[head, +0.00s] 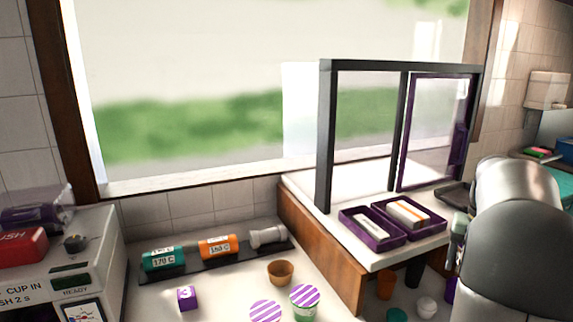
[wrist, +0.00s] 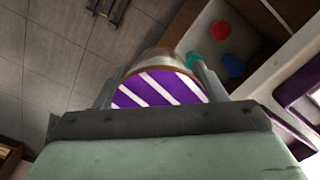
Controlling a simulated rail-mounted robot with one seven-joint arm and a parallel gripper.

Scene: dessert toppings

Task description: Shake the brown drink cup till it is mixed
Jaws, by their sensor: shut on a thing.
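In the wrist view, my gripper (wrist: 157,72) is shut on a cup, the brown drink cup (wrist: 165,57), with one finger on each side. Its purple-and-white striped lid (wrist: 160,90) faces the camera. A brown band of its side shows beyond the lid; the rest of the cup is hidden. The lid looks seated on the cup. The cup is held in the air, with the tiled surface and counter behind it. In the head view my arm fills the right side, and I cannot make out the held cup there.
An open brown cup (head: 280,272), a loose striped lid (head: 265,312) and a green cup (head: 305,314) with a striped lid stand on the counter. A purple cube (head: 187,298) is left of them. A framed stand (head: 325,140) with purple trays (head: 372,243) is near my arm.

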